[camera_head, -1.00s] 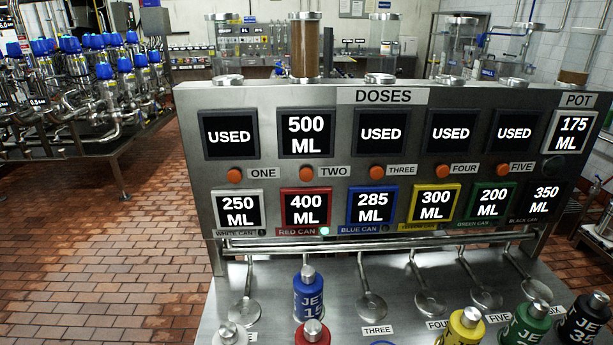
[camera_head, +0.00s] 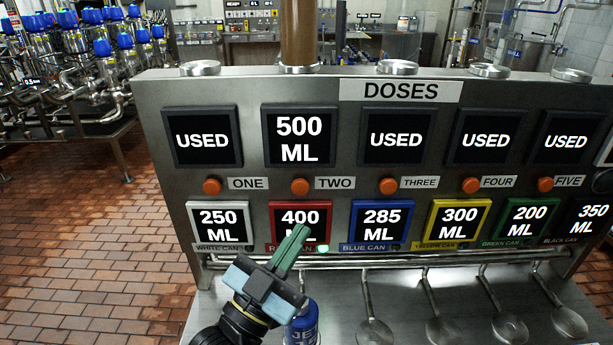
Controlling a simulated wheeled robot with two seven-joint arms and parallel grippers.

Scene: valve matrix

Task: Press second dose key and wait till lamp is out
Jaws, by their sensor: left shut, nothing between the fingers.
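The second dose key is a round orange button (camera_head: 300,187) on the steel dose panel, left of its TWO label (camera_head: 335,183). The display (camera_head: 299,137) above it reads 500 ML. A small green-white lamp (camera_head: 322,248) glows at the right end of the red can label. My left gripper (camera_head: 300,231) comes up from the bottom, shut and empty, its green fingers pointing up. The fingertips appear below the key and cover part of the red-framed 400 ML display (camera_head: 300,208). A blue can (camera_head: 304,325) stands below, partly hidden by the gripper. My right gripper is not in view.
The other orange keys, ONE (camera_head: 212,186), THREE (camera_head: 388,186), FOUR (camera_head: 470,185) and FIVE (camera_head: 545,184), sit in the same row. The displays above them read USED. A horizontal steel rail (camera_head: 440,256) with spouts runs below the panel.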

